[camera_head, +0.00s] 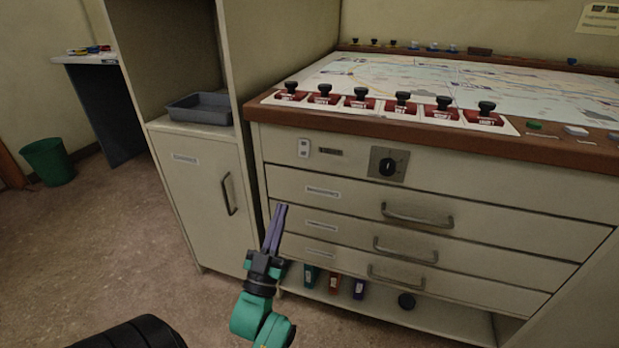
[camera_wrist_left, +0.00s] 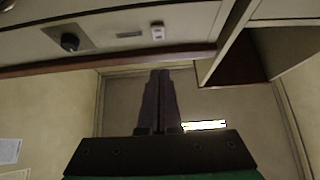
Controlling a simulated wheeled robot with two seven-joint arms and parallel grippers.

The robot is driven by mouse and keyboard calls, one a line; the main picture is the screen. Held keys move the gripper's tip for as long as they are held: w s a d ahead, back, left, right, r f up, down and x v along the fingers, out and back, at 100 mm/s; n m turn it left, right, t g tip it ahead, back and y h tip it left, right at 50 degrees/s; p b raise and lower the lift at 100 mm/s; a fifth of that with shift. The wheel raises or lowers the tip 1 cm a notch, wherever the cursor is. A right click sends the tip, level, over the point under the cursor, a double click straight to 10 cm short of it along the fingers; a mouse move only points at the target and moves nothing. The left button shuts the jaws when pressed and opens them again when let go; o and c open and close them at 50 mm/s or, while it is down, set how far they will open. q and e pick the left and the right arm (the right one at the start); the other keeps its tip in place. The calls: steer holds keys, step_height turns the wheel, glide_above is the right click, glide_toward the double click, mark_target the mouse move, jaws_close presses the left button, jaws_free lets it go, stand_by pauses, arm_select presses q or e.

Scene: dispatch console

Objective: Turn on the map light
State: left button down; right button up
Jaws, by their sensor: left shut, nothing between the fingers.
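A small white switch (camera_head: 304,148) is on the front panel of the map console (camera_head: 560,190), under the wooden edge at the left. A dark label sits just right of it, then a black rotary knob (camera_head: 388,166) on a grey plate. My left gripper (camera_head: 280,208) is shut and empty, in front of the console's left drawers and below the switch. In the left wrist view, the shut fingers (camera_wrist_left: 160,76) point toward the console, with the switch (camera_wrist_left: 157,33) beyond their tips and the knob (camera_wrist_left: 70,42) to the left. My right gripper is not in view.
Several black-knobbed red markers (camera_head: 361,98) line the map's front edge. A cabinet (camera_head: 200,180) with a grey tray (camera_head: 200,108) stands at left.

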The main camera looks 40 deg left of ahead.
mark_target(304, 153)
arm_select(q)
steer(key=x, duration=0.4)
steer(key=w+f+b+x, duration=0.1)
steer(key=x, duration=0.3)
steer(key=f+x, duration=0.1)
steer(key=x, duration=0.3)
steer(key=shift+w+a+b, duration=0.3)
steer(key=shift+w, duration=0.2)
steer(key=shift+w+r, duration=0.1)
steer(key=shift+w, duration=0.15)
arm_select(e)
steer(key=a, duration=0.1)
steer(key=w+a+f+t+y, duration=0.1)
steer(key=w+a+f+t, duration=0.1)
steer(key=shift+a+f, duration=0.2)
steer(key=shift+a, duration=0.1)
arm_select(q)
steer(key=shift+w+a+f+t+b, duration=0.2)
steer(key=shift+w+t+b, duration=0.2)
steer(key=shift+b, duration=0.6)
steer(key=shift+s, duration=0.1)
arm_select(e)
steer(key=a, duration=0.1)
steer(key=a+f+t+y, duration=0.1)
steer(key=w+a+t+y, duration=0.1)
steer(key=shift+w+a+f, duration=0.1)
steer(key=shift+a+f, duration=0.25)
